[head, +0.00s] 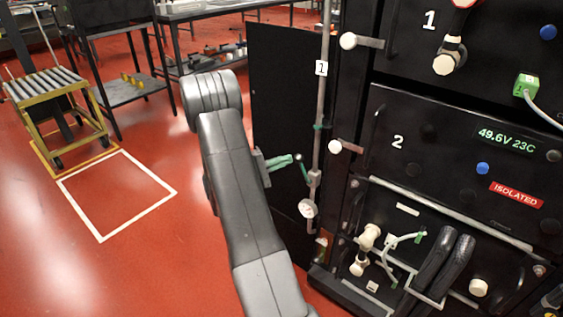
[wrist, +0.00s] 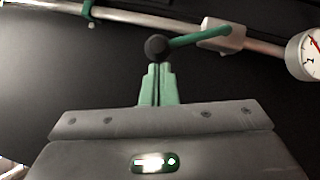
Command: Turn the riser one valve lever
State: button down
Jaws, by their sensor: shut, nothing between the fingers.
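The riser marked 1 is a grey vertical pipe (head: 321,110) beside the black cabinet in the head view. Its valve body (head: 314,178) also shows in the wrist view (wrist: 224,36). A green valve lever (wrist: 195,39) runs from it to a dark round knob (wrist: 156,48); in the head view the lever (head: 304,169) slants up and left from the valve. My gripper (head: 290,159) has green fingers, pressed together and empty. In the wrist view the fingertips (wrist: 159,66) are right at the knob; I cannot tell whether they touch it.
A round gauge (head: 307,208) sits on the pipe below the valve. A green clip (head: 320,127) is higher up. A black panel (head: 281,100) stands behind the pipe. Cabinet knobs (head: 335,146) jut out to the right. The red floor is open at left around a white square (head: 100,240).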

jog(key=shift+r, duration=0.1)
jog(key=shift+s+d+r+m+g+y+b, duration=0.15)
jog(key=shift+s+d+r+m+y+b, duration=0.35)
jog(key=shift+m+b, duration=0.35)
jog(key=shift+s+d+r+m+g+y+b, duration=0.2)
jog(key=shift+s+d+r+m+y+b, duration=0.25)
jog(key=shift+d+m+b, duration=0.3)
jog(key=shift+s+d+r+m+g+y+b, duration=0.15)
jog(key=shift+s+d+r+m+y+b, duration=0.25)
jog(key=shift+m+b, duration=0.45)
jog(key=shift+w+r, duration=0.1)
jog(key=shift+r, duration=0.05)
